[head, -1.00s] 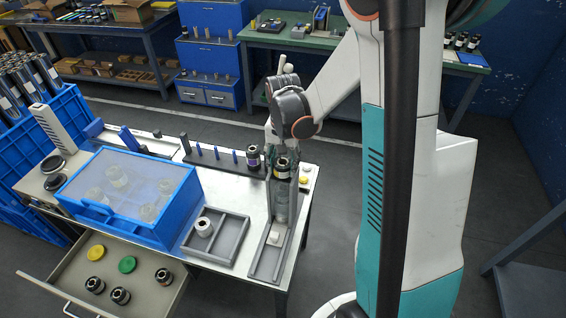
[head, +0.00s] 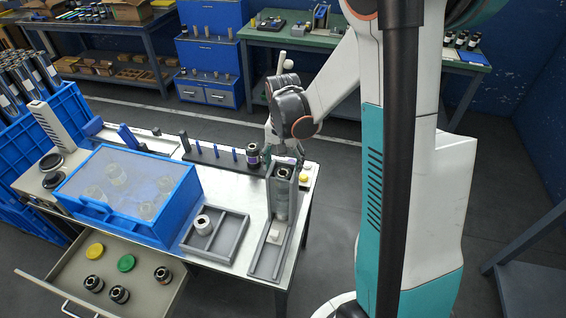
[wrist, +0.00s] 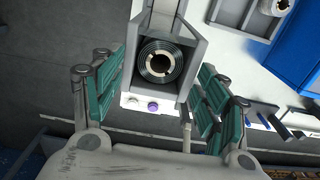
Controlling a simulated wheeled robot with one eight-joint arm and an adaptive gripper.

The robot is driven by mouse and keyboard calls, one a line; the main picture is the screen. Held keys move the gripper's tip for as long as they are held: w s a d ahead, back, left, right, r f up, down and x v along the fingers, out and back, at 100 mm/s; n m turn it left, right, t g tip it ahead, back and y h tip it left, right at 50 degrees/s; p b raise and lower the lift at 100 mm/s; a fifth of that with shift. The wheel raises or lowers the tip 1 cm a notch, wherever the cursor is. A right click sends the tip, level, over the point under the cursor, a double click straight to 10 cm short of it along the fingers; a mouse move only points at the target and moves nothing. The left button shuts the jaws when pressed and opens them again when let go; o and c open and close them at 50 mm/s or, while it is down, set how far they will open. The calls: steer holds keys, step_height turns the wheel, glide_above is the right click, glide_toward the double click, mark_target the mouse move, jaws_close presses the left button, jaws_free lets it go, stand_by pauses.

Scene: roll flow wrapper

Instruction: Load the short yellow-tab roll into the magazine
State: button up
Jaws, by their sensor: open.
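The magazine (head: 295,195) is a grey upright channel with an open front at the right end of the metal table. A dark-cored roll (head: 283,173) sits inside its top, above pale rolls (head: 281,205). No yellow tab shows on it now. In the wrist view the roll (wrist: 159,65) is seen end-on, dark rings around a pale core, between the magazine walls (wrist: 197,50). My gripper (head: 279,146) is behind and above the magazine. In the wrist view its green-padded fingers (wrist: 155,88) are spread wide on both sides, apart from the roll.
A black peg rack (head: 222,158) with a dark roll (head: 253,156) stands left of the magazine. A grey tray (head: 238,238) holds a pale roll. A blue lidded bin (head: 180,205) is further left. The open drawer (head: 65,270) holds dark rolls and yellow and green discs.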

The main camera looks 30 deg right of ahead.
mark_target(283, 172)
step_height(283, 172, up, 12)
stand_by(0.6)
stand_by(0.5)
